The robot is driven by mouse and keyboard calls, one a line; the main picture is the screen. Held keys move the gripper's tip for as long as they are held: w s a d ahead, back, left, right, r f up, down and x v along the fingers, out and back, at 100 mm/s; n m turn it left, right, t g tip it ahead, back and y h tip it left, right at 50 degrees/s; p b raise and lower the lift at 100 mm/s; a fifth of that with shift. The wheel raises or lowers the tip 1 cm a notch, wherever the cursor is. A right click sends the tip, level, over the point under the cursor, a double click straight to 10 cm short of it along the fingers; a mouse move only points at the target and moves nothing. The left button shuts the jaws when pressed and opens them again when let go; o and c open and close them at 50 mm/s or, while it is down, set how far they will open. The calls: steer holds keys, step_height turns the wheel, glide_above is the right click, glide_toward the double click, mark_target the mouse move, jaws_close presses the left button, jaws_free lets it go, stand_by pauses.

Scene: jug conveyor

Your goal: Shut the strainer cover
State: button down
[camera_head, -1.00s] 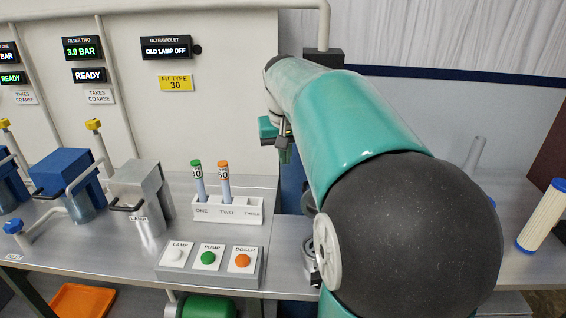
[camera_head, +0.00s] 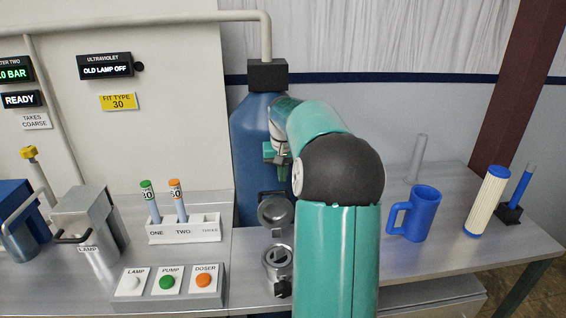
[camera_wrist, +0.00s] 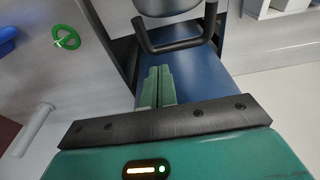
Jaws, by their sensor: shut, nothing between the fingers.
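The strainer (camera_head: 278,262) is a small round metal pot at the front of the bench, in the head view. Its round grey cover (camera_head: 276,213) stands raised behind the pot's mouth, so the strainer is open. My gripper (camera_head: 278,152) is above and behind the cover, in front of the blue tank. In the wrist view my gripper's green fingers (camera_wrist: 155,88) are shut together and empty. A black bar handle (camera_wrist: 178,42) is just beyond the fingertips there, on a grey part that seems to be the cover. I cannot tell whether the fingers touch the handle.
A blue tank (camera_head: 248,135) stands behind the strainer. A button box (camera_head: 168,284) and a tube rack (camera_head: 184,229) are to the left. A blue jug (camera_head: 414,214) and a cream filter cartridge (camera_head: 486,202) stand to the right. My arm hides part of the bench.

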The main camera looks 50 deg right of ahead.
steer(key=shift+w+d+f, duration=0.1)
steer(key=shift+f, duration=0.85)
steer(key=s, duration=0.1)
steer(key=s+a, duration=0.2)
steer(key=shift+a+r, duration=0.25)
steer(key=shift+a+r, duration=0.1)
